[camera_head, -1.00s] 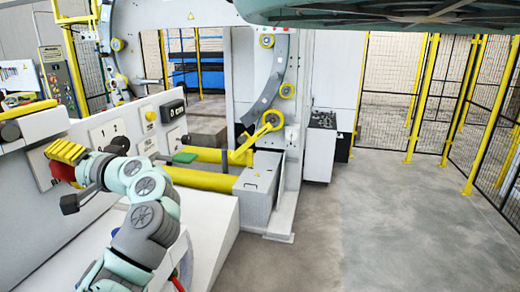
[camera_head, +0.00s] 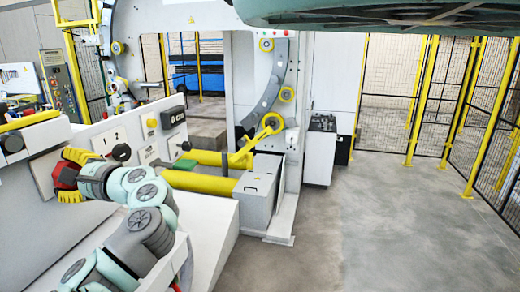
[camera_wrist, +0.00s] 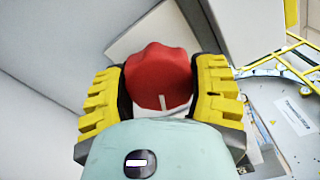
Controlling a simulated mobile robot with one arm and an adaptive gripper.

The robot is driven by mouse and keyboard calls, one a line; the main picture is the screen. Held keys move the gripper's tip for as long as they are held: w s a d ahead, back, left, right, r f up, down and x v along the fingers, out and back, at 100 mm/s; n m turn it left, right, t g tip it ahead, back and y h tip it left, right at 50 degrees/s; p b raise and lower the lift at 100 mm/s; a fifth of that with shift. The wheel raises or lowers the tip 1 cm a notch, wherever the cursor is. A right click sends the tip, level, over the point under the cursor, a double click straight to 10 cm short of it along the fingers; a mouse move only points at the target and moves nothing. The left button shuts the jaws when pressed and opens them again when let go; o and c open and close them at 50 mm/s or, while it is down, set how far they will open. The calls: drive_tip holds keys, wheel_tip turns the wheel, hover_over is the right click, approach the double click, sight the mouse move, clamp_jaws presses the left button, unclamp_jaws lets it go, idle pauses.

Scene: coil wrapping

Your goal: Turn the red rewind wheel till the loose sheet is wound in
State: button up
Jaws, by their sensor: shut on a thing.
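The red rewind wheel (camera_wrist: 158,78) is a lobed knob with a white mark near its lower edge. In the wrist view it sits between the two yellow ribbed fingers of my gripper (camera_wrist: 160,95), which is shut on it from both sides. In the head view the red wheel (camera_head: 66,176) shows partly at the left, on the white machine's panel. My gripper (camera_head: 74,174) is around it there, one finger above and one below. The loose sheet cannot be made out in either view.
A white panel with a black knob (camera_head: 121,152) and a green part (camera_head: 184,164) lies right of the wheel. Yellow rollers (camera_head: 200,182) and a large white ring frame (camera_head: 262,100) stand beyond. Open grey floor (camera_head: 400,220) lies to the right, bounded by yellow-posted fencing (camera_head: 410,100).

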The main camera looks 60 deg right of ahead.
drive_tip(key=shift+m, duration=0.3)
idle(0.4)
drive_tip(key=o, duration=1.3)
drive_tip(key=shift+c, duration=0.2)
drive_tip(key=v, duration=1.2)
drive_tip(key=shift+s+d, duration=0.1)
